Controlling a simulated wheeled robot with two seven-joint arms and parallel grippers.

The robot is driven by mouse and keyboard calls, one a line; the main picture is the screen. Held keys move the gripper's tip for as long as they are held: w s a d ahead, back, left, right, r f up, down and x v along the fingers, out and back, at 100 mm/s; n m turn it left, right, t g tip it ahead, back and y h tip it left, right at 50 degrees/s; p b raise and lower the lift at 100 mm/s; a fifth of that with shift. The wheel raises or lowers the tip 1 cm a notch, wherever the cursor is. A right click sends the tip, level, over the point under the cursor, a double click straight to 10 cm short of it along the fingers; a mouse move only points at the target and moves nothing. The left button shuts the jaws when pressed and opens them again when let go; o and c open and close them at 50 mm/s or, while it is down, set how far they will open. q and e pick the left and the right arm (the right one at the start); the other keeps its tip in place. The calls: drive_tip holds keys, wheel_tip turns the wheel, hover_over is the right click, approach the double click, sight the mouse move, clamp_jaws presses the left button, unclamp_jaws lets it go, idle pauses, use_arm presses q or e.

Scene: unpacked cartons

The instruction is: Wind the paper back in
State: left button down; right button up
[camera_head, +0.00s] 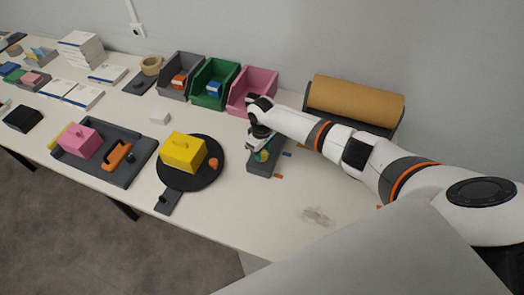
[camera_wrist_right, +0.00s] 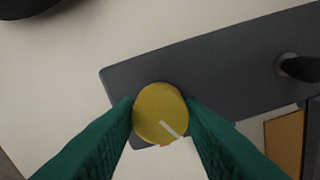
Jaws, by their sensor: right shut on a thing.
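A brown paper roll (camera_head: 357,98) lies in a dark holder at the back wall, partly behind my right arm. No loose length of paper shows in front of it. My right gripper (camera_head: 262,152) points down over a dark grey plate (camera_head: 258,167) left of the roll. In the right wrist view its teal fingers (camera_wrist_right: 160,115) are shut on a round yellow knob (camera_wrist_right: 158,106) with a white line on its top. The knob is at the plate's edge (camera_wrist_right: 220,80). My left gripper is not in view.
Grey, green (camera_head: 214,84) and pink (camera_head: 250,90) bins stand behind the gripper. A black turntable (camera_head: 205,180) with a yellow box (camera_head: 183,152) is to its left, and a dark tray (camera_head: 130,172) is farther left. Small orange and blue pieces lie beside the plate. The table's right front is mostly clear.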

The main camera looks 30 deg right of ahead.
sight(262, 153)
drive_tip(key=n, duration=0.6)
drive_tip(key=shift+b, duration=0.3)
drive_tip(key=n, duration=0.6)
drive_tip(key=shift+b, duration=0.4)
drive_tip(key=shift+w+n, duration=0.1)
drive_tip(key=shift+n, duration=0.3)
drive_tip(key=o, duration=1)
drive_tip(key=shift+r, duration=0.15)
wheel_tip(262, 153, up, 12)
drive_tip(key=b, duration=0.2)
